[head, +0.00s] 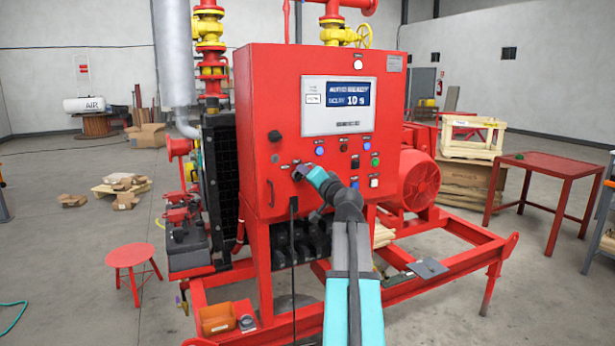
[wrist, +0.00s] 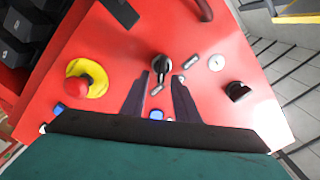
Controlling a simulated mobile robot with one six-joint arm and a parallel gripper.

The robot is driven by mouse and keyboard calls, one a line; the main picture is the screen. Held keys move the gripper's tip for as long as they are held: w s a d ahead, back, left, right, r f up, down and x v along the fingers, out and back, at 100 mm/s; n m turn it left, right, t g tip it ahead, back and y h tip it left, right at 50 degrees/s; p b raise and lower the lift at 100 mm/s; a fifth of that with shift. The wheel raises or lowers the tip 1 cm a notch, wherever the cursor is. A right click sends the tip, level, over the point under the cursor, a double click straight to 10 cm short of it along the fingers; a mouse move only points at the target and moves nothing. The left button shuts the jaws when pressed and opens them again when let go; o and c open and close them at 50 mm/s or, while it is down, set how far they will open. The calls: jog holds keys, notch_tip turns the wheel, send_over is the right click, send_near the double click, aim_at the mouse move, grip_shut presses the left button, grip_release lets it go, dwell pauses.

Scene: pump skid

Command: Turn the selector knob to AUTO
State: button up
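The black selector knob (wrist: 161,66) sits on the red control cabinet (wrist: 120,45), with small label plates close by. In the wrist view its pointer extends toward the gap between my fingertips. My gripper (wrist: 161,80) is open, one dark finger on each side of the knob's pointer, with red panel showing between. I cannot tell whether a finger touches it. In the head view my gripper (head: 304,173) is at the lower left of the cabinet front (head: 262,90) and hides the knob. The label wording is too small to read.
A red emergency stop on a yellow ring (wrist: 87,82) and another black knob (wrist: 237,91) flank my gripper. A red stool (head: 131,256) stands left on open floor.

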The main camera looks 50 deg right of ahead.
jog(key=b+v, duration=0.2)
jog(key=v, duration=1.1)
jog(key=shift+s, duration=0.4)
jog(key=shift+a, duration=0.15)
